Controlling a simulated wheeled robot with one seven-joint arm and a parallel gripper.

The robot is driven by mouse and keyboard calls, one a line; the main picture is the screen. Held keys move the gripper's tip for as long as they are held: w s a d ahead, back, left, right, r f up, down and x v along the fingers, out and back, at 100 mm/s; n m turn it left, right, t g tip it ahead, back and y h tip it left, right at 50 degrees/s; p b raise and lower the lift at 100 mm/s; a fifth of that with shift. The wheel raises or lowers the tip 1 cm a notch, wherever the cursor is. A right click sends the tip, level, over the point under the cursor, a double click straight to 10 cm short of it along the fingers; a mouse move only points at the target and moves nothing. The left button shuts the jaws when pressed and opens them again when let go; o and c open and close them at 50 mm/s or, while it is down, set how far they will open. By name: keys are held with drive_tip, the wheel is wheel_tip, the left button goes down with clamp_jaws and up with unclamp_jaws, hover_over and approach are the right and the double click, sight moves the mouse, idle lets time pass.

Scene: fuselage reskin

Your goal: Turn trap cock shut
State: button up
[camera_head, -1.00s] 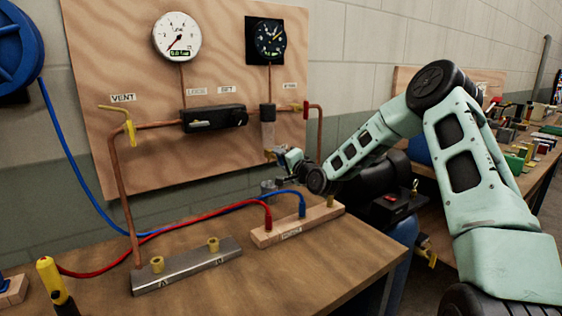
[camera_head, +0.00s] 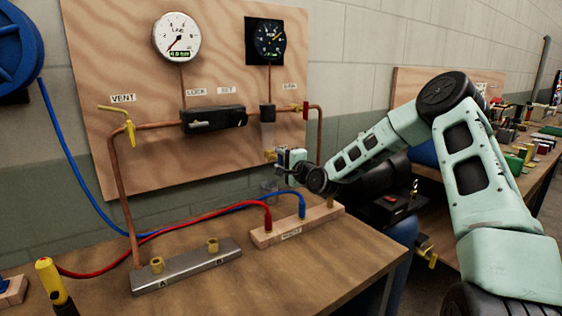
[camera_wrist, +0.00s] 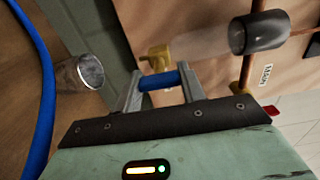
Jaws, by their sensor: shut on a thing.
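The trap is a clear bowl (camera_head: 268,135) under a dark head (camera_head: 267,113) on the board. In the wrist view the bowl (camera_wrist: 200,40) lies sideways below its head (camera_wrist: 260,32). The brass trap cock (camera_head: 270,154) is at the bowl's lower end, and it also shows in the wrist view (camera_wrist: 155,56). Its blue handle (camera_wrist: 160,81) spans the space between my fingertips. My gripper (camera_wrist: 160,85) is shut on this handle, with a finger at each end. In the head view my gripper (camera_head: 284,158) is small and the handle is hidden.
A clear cup (camera_wrist: 82,72) stands below the cock. Red (camera_head: 215,213) and blue (camera_head: 60,180) hoses reach a wooden block (camera_head: 285,232) on the bench. A metal block (camera_head: 185,266) is at its front left. Two gauges and a black regulator (camera_head: 213,119) are on the board.

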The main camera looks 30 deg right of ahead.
drive_tip(key=o, duration=1)
drive_tip(key=shift+s, duration=0.1)
drive_tip(key=s, duration=0.5)
drive_tip(key=s+b, duration=0.1)
drive_tip(key=s, duration=0.5)
drive_tip(key=s+b, duration=0.1)
drive_tip(key=s, duration=0.5)
drive_tip(key=shift+s+d, duration=0.15)
drive_tip(key=shift+d, duration=0.2)
